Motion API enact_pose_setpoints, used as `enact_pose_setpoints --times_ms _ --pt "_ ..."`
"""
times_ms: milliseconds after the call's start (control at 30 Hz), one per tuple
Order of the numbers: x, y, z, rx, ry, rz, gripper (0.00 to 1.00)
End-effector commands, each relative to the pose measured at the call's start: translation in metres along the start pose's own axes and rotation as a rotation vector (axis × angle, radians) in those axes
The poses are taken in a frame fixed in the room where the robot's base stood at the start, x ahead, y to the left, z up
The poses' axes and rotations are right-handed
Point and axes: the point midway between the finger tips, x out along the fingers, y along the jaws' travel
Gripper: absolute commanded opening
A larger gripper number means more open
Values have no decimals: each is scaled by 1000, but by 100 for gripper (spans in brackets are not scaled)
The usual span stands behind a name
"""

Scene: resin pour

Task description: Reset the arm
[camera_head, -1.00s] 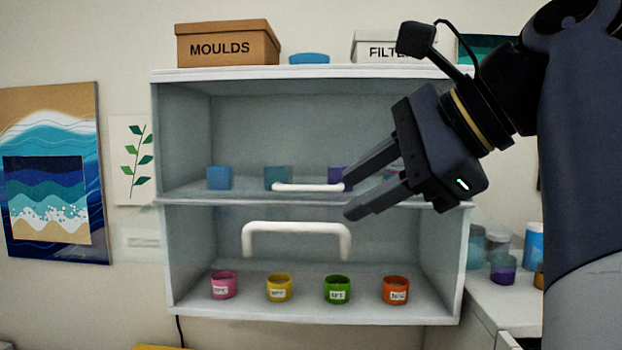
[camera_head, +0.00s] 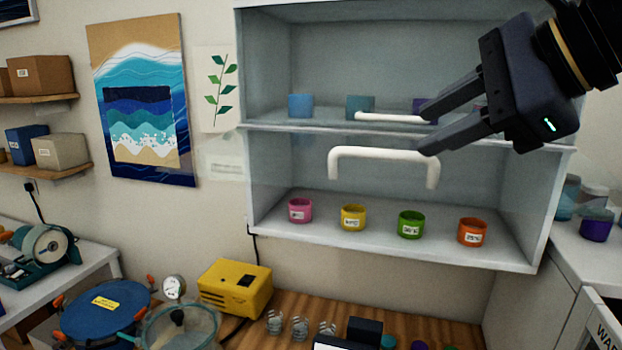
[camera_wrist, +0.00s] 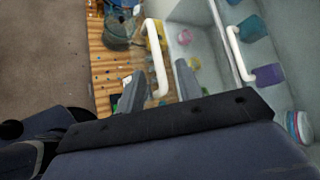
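My gripper (camera_head: 424,130) is in front of the white wall cabinet (camera_head: 392,252), at its right half. Its two dark fingers are spread and point left, with nothing held between them. The lower white bar handle (camera_head: 384,153) runs below the fingertips, its right end close to the lower finger. The upper white handle (camera_head: 390,118) ends near the upper finger. In the wrist view my gripper (camera_wrist: 160,80) has its fingers apart, and a white handle (camera_wrist: 156,55) shows between and beyond them. I cannot tell whether a finger touches a handle.
Several labelled cups, among them a pink cup (camera_head: 300,211) and an orange cup (camera_head: 472,232), stand on the lower shelf. Blue block (camera_head: 301,105) and others sit above. Below are a yellow box (camera_head: 235,287), a blue-lidded pot (camera_head: 104,308) and a wooden bench (camera_head: 300,304).

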Motion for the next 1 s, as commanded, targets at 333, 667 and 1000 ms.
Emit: enact_pose_setpoints --times_ms 333,667,1000 --pt "38 1 0 -2 -3 5 34" --pt "69 0 0 0 -2 4 34" --pt "77 1 0 0 1 2 34"
